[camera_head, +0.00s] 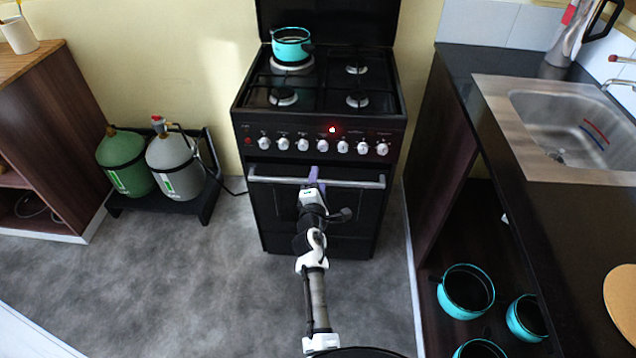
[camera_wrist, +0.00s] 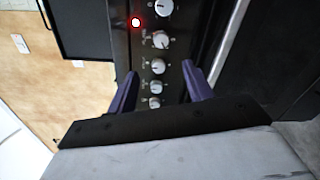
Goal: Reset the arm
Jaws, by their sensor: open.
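My arm reaches forward from the bottom of the head view to the front of a black gas stove (camera_head: 292,212). My gripper (camera_head: 316,172) is in front of the stove, near the oven handle bar (camera_head: 350,182) and just below the row of knobs. In the wrist view my gripper (camera_wrist: 165,82) shows two purple fingers spread apart with nothing between them. White knobs (camera_wrist: 158,66) on the stove's panel appear beyond the fingers. I cannot tell whether the fingers touch the stove.
A turquoise pot (camera_head: 291,45) stands on the back left burner. Gas bottles (camera_head: 175,165) stand on a low rack at left. At right, a counter with a sink (camera_head: 580,125) has turquoise pots (camera_head: 466,291) beneath it. The floor (camera_head: 190,270) left of my arm is clear.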

